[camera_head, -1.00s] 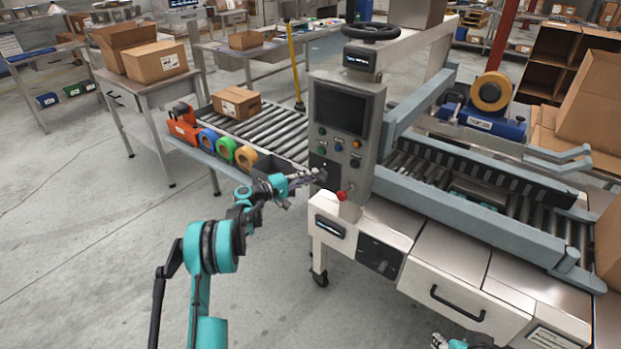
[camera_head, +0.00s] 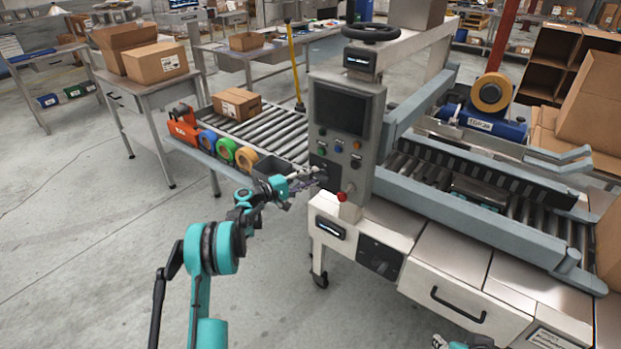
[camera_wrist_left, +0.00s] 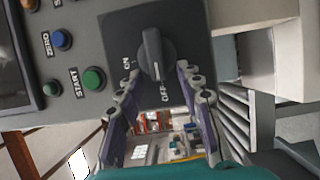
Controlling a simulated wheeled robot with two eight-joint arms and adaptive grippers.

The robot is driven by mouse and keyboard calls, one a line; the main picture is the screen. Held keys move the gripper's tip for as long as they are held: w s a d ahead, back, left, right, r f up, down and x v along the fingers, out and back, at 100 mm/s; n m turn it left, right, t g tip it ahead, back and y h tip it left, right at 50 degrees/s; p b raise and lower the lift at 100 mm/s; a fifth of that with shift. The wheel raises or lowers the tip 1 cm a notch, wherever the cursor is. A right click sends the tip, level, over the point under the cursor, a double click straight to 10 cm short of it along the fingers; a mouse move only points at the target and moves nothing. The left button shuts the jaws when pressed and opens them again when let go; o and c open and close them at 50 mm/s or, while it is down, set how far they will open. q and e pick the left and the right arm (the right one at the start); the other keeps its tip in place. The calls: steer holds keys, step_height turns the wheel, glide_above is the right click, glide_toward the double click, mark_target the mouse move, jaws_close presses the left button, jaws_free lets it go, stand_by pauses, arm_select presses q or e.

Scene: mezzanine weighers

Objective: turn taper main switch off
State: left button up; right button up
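The main switch is a dark rotary knob (camera_wrist_left: 155,55) on a black plate (camera_wrist_left: 118,28), with ON and OFF labels beside it. The knob's ridge runs nearly up and down in the left wrist view, its lower end near OFF. My left gripper (camera_wrist_left: 155,92) is open, its fingertips apart on either side of the knob's lower end; contact cannot be told. A bit of my right gripper (camera_head: 440,342) shows at the bottom edge.
A green START button (camera_wrist_left: 93,79) and a blue ZERO button (camera_wrist_left: 62,40) sit close to the switch. A red knob (camera_head: 342,196) sticks out below the panel. A roller conveyor (camera_head: 275,132) with a carton (camera_head: 237,103) lies to the left. The floor at left is clear.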

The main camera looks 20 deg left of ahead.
arm_select(q)
steer(key=v, duration=1.2)
